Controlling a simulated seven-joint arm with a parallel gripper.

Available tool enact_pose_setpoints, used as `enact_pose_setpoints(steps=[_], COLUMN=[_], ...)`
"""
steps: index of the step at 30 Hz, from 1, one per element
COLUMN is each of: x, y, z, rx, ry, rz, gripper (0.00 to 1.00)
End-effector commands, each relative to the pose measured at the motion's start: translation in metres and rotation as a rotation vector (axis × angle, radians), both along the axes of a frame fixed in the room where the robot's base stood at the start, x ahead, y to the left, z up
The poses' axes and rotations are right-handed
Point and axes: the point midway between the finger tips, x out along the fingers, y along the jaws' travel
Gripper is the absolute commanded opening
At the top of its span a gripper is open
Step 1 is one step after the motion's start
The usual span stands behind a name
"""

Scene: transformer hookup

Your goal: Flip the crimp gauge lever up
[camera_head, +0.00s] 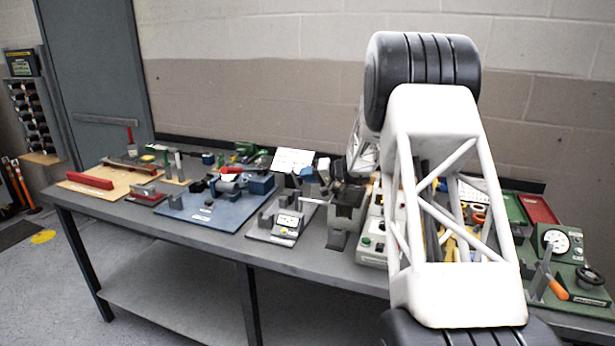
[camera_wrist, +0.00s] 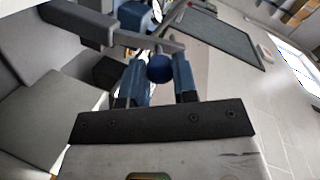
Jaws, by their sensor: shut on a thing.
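My gripper (camera_wrist: 160,72) shows in the wrist view with its two blue fingers on either side of a dark blue ball knob (camera_wrist: 160,68). It is shut on this knob. A grey bar (camera_wrist: 92,25) runs beside the knob from the upper left; I cannot tell for sure how it joins the knob. In the head view my white arm hides the gripper and the knob. I cannot tell there which fixture is the crimp gauge.
The long grey workbench (camera_head: 150,225) carries several fixtures. A blue base plate (camera_head: 190,208) is left of centre. A green unit with a round dial (camera_head: 557,241) and an orange handle (camera_head: 556,288) stands at the right. A white card (camera_head: 293,160) is at the back.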

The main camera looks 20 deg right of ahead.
Motion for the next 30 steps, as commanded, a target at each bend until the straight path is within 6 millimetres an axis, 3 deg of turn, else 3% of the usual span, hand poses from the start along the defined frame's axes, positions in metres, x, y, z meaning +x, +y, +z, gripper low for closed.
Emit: enact_pose_setpoints(steps=[5, 6, 11, 23, 30], x=[-0.001, -0.001, 0.0, -0.002, -0.015], y=[0.0, 0.0, 0.0, -0.002, -0.016], z=[-0.001, -0.001, -0.001, 0.0, 0.006], rx=[0.0, 0.0, 0.0, 0.0, -0.001], ry=[0.002, 0.002, 0.002, 0.002, 0.001], rz=[0.0, 0.0, 0.0, 0.0, -0.001], gripper=[0.0, 0.28, 0.53, 0.53, 0.53])
